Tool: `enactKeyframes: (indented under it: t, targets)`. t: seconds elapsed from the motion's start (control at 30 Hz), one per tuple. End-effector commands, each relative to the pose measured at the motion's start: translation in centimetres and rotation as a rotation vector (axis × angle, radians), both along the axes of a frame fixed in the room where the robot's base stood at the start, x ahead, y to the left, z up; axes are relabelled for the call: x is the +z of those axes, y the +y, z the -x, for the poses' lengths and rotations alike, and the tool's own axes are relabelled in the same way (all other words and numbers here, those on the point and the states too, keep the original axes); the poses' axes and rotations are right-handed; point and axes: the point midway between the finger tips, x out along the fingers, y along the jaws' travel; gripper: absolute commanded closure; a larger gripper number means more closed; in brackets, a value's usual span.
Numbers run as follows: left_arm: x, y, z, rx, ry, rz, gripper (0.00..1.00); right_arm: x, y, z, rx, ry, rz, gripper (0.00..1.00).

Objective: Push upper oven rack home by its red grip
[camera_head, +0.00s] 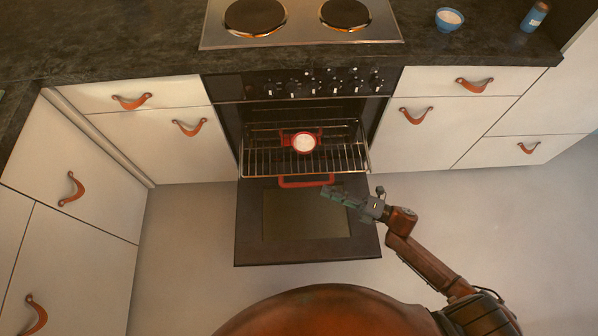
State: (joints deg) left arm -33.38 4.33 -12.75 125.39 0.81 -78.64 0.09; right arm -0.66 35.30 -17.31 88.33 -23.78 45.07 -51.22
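The upper oven rack (265,163) is a wire rack pulled partway out of the oven. Its red grip (300,182) is a bar at the rack's front edge. A small red pot with pale contents (304,143) sits on the rack. The oven door (307,215) hangs open below it. My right gripper (328,193) is in front of the rack, just below and right of the red grip, over the open door. Its fingers point left, and I cannot make out a gap between them. I cannot tell whether it touches the grip. My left gripper is out of view.
The oven knobs (318,82) line the panel above the opening. The hob (300,25) is on the dark counter, with a blue bowl (449,19) and a blue bottle (534,17) to its right. White cabinets with leather pulls flank the oven. The floor (200,235) is clear.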

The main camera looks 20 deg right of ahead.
Motion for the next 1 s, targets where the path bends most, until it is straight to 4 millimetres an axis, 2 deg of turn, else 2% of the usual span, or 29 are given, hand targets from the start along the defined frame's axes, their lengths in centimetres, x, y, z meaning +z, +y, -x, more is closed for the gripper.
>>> enactKeyframes:
  t: [0.17,0.53,0.7,1.0]
  targets:
    - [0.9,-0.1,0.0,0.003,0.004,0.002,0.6,0.7,1.1,0.1,0.039,-0.046,0.011,0.7]
    - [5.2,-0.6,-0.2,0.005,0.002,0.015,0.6,1.1,5.3,-3.2,0.04,-0.048,0.011,0.7]
    - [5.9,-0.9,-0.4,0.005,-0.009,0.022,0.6,1.2,6.6,-4.3,0.04,-0.045,0.01,0.7]
    - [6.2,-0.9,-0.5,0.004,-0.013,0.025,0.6,1.4,7.0,-4.6,0.039,-0.046,0.012,0.7]
